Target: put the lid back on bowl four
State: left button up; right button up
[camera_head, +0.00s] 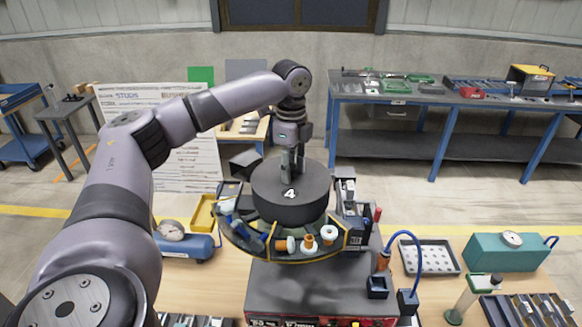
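The lid (266,190) is a thick, dark round disc with a white 4 on it. My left gripper (292,172) points straight down at the lid's middle, its fingers close together and apparently shut on a grip there that they hide. The lid is level over the middle of the bowl (238,244), a round, yellow-edged feeder bowl. I cannot tell whether the lid touches the bowl. Orange and white parts (309,243) and blue parts show around the bowl's front, outside the lid's outline. My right gripper is not in view.
The bowl stands on a dark machine base (300,283) on a wooden table. A blue air tank with a gauge (188,243) is left; a perforated tray (428,257) and teal case (500,252) are right. A blue hose (407,236) rises beside the base.

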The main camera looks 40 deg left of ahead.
aim_at(291, 166)
pick_arm(q)
jog(key=shift+o, duration=0.9)
jog(key=shift+r, duration=0.2)
notch_tip(291, 166, up, 6)
jog(key=b, duration=0.2)
jog(key=shift+r+b, duration=0.1)
jog(key=shift+b, duration=0.3)
notch_tip(291, 166, up, 6)
jog(key=shift+f+p, duration=0.15)
jog(key=shift+p, duration=0.6)
